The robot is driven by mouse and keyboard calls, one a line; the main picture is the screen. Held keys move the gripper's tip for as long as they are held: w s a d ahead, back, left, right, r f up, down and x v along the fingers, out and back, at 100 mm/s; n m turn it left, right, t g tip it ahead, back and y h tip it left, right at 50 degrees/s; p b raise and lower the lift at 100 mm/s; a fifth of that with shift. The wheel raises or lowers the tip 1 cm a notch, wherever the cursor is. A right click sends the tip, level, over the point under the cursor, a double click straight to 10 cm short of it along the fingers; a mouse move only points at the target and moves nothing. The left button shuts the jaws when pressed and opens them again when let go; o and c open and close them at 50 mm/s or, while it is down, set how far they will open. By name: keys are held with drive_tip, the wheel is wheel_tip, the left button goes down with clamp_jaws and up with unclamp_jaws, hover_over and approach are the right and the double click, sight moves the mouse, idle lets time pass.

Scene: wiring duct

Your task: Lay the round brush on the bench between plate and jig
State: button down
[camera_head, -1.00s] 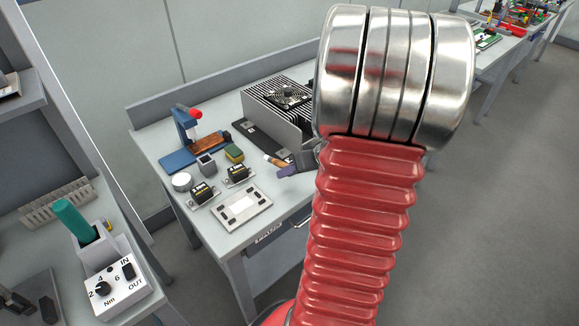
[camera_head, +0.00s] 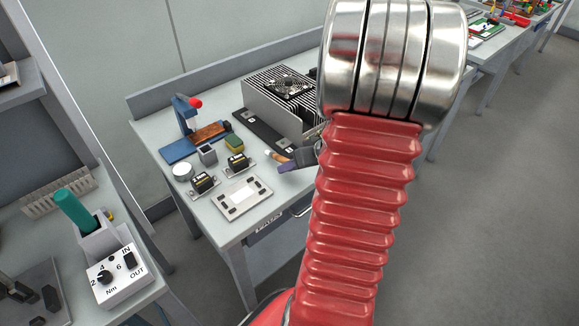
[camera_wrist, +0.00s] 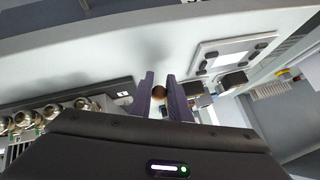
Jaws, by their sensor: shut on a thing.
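My gripper (camera_head: 280,161) has purple fingers and is shut on the round brush (camera_head: 270,154), whose orange-brown end with a pale band sticks out past the fingers. In the wrist view the brush shows as a brown round end (camera_wrist: 159,92) between the two fingertips. The gripper is above the bench, right of the pale plate (camera_head: 243,198) with dark slots; I cannot tell its height. The plate also shows in the wrist view (camera_wrist: 236,52). The blue jig (camera_head: 180,150) with a red-knobbed clamp stands at the bench's back left. My arm hides the bench's right part.
A finned heatsink block (camera_head: 272,112) stands behind the gripper. A torque box (camera_head: 118,276) sits on the left bench.

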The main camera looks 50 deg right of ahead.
drive_tip(key=shift+f, duration=0.6)
drive_tip(key=c, duration=1.6)
unclamp_jaws()
drive_tip(key=shift+d, duration=0.1)
drive_tip(key=shift+r, duration=2.5)
